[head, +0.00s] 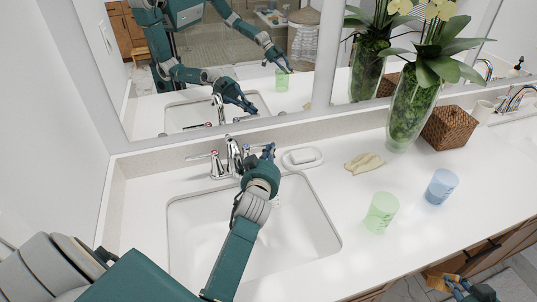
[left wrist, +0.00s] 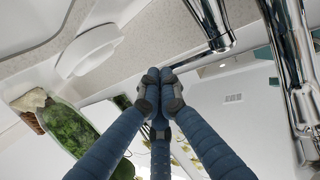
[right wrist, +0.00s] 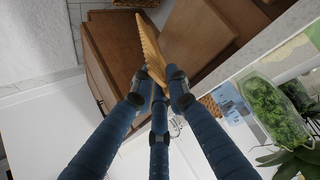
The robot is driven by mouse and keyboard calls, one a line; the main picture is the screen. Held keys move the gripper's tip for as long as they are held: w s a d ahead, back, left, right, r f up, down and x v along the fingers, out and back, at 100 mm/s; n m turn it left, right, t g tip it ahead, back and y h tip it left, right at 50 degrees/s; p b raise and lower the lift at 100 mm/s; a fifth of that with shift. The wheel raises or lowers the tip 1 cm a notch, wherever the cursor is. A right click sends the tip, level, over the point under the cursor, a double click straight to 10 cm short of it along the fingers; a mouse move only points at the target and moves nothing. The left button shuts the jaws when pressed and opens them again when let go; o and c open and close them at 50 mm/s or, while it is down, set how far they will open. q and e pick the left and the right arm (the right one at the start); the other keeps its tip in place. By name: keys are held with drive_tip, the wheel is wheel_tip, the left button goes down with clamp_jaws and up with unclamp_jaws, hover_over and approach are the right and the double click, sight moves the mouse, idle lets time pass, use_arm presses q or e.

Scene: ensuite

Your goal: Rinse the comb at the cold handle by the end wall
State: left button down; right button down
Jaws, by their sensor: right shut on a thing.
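The wooden comb (right wrist: 151,45) is in my right gripper (right wrist: 159,80), its toothed length pointing up past the fingertips in the right wrist view. In the head view my right gripper (head: 466,290) and the comb (head: 441,279) are low at the right, in front of the counter. A chrome tap (head: 234,157) stands behind the white sink (head: 215,232). Its left handle (head: 214,163) is nearer the end wall (head: 75,110). My left gripper (head: 268,152) is at the tap's right side, partly hiding the right handle. Its fingers (left wrist: 160,78) are together with nothing visible between them, near chrome tap parts (left wrist: 220,38).
A plant vase (head: 408,110) and wicker basket (head: 449,127) are behind. The front counter right of the sink is clear.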

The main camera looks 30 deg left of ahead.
use_arm(q)
drive_tip(key=shift+w, duration=0.3)
drive_tip(key=shift+a, duration=0.1)
drive_tip(key=shift+w+r, duration=0.1)
drive_tip(key=shift+r, duration=0.15)
use_arm(e)
drive_tip(key=shift+s+d, duration=0.1)
